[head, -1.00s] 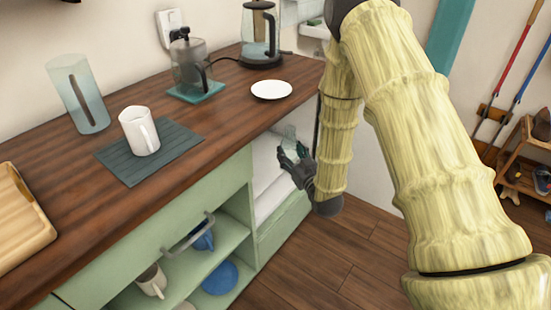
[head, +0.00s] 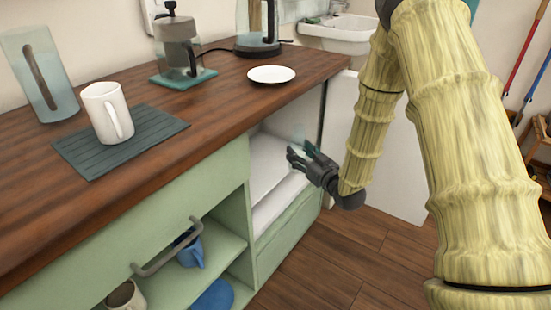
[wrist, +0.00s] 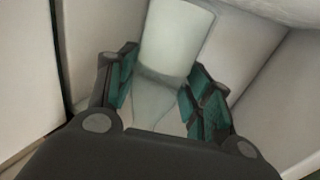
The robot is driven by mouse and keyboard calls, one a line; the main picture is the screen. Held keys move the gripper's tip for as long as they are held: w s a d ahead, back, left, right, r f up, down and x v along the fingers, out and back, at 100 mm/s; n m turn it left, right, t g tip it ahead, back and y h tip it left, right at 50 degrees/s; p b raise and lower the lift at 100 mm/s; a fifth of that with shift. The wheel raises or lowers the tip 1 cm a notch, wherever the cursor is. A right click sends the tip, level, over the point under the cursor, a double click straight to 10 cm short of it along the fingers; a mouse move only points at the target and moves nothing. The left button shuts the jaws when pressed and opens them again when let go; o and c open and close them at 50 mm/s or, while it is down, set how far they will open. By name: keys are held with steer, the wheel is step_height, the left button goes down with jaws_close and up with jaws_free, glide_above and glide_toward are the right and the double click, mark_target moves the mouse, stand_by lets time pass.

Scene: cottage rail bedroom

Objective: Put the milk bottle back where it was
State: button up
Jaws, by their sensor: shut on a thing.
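My gripper (head: 303,152) is at the open front of the white-lined compartment (head: 268,194) under the counter. It is shut on the milk bottle (head: 299,137), a pale, see-through shape that is hard to make out in the head view. In the wrist view the bottle (wrist: 174,45) stands out between the two teal-padded fingers (wrist: 160,95), with its whitish wide part beyond them. White compartment walls surround it there. I cannot tell whether the bottle touches a surface.
The compartment's white door (head: 400,185) stands open behind my arm. The wooden counter (head: 215,105) above holds a white mug (head: 104,112) on a dark mat (head: 75,155), a glass jug (head: 60,80), a coffee press (head: 177,50) and a plate (head: 271,74). A handle (head: 165,250) juts from the green cabinet.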

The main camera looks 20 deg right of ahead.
steer(key=shift+w+a+f+b, duration=0.45)
steer(key=shift+w+f+b, duration=0.55)
steer(key=shift+w, duration=1.65)
steer(key=shift+w+a+f+b, duration=0.55)
steer(key=shift+w+b, duration=0.65)
steer(key=shift+w, duration=1.4)
steer(key=shift+w+a+f+b, duration=0.35)
steer(key=shift+w+f+b, duration=0.7)
steer(key=shift+w, duration=1.6)
steer(key=o, duration=1.4)
steer(key=shift+c, duration=0.2)
